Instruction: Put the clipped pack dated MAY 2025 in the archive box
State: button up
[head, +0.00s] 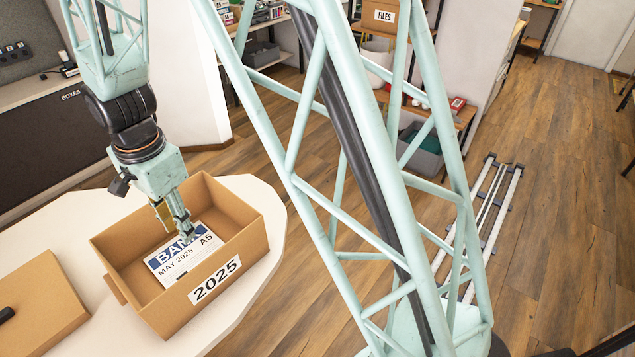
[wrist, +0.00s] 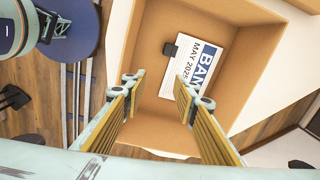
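The clipped pack (head: 172,266), printed BANK, MAY 2025 and A5, lies on the floor of the open cardboard archive box (head: 178,316), which is marked 2025. In the wrist view the pack (wrist: 203,62) shows its white sheet, blue band and a black clip at one edge; the picture's border of the box and my finger cover part of it. My gripper (head: 176,230) points down into the box above the pack. In the wrist view my gripper's fingers (wrist: 158,86) are spread apart with nothing between them, and the box (wrist: 200,18) surrounds the pack.
The box stands on a pale, rounded table (head: 262,200). A brown cardboard piece (head: 45,305) lies left of the box, with a dark object on it. Part of my lattice structure crosses the middle of the head view. Shelves and a FILES box (head: 380,17) stand farther back.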

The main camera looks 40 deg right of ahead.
jog(key=s+d+r+n+t, duration=0.1)
jog(key=s+d+r+n, duration=0.15)
jog(key=r, duration=0.45)
jog(key=s+d+r+n, duration=0.1)
jog(key=s+d+r, duration=0.3)
jog(key=r, duration=0.2)
jog(key=s+d+r+n, duration=0.3)
jog(key=s+r, duration=0.2)
jog(key=s, duration=0.3)
jog(key=s+d+r+n+t, duration=0.1)
jog(key=s+d+r+n, duration=0.2)
jog(key=s, duration=0.6)
jog(key=s+d+r+n+t, duration=0.1)
jog(key=s+d+r+n, duration=0.3)
jog(key=s, duration=0.4)
notch_tip(320, 180, up, 3)
jog(key=shift+s+d+f, duration=0.15)
jog(key=shift+s+d, duration=0.05)
jog(key=shift+d, duration=0.45)
jog(key=shift+w+d, duration=0.1)
jog(key=shift+d, duration=0.05)
